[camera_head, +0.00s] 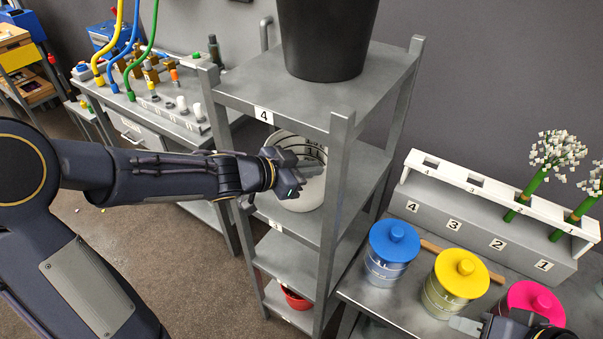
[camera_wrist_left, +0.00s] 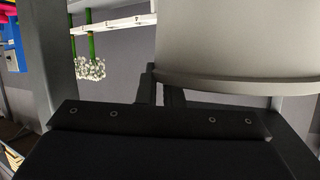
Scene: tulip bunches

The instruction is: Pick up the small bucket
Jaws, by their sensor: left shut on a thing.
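My left gripper (camera_head: 303,168) reaches in from the left and is shut on the bucket's near rim. In the left wrist view the bucket (camera_wrist_left: 235,40) appears upside down, filling the upper right, with the gripper (camera_wrist_left: 160,92) at its rim. The exact contact of the fingers is partly hidden. My right gripper (camera_head: 478,326) is at the bottom right edge, mostly cut off; its opening is unclear.
A large black bucket (camera_head: 326,35) stands on the rack's top board (camera_head: 260,85). Rack posts (camera_head: 336,220) stand close to my left gripper. A small red bowl (camera_head: 296,298) is low on the rack. Blue, yellow and pink lidded cans (camera_head: 456,280) stand on the right table.

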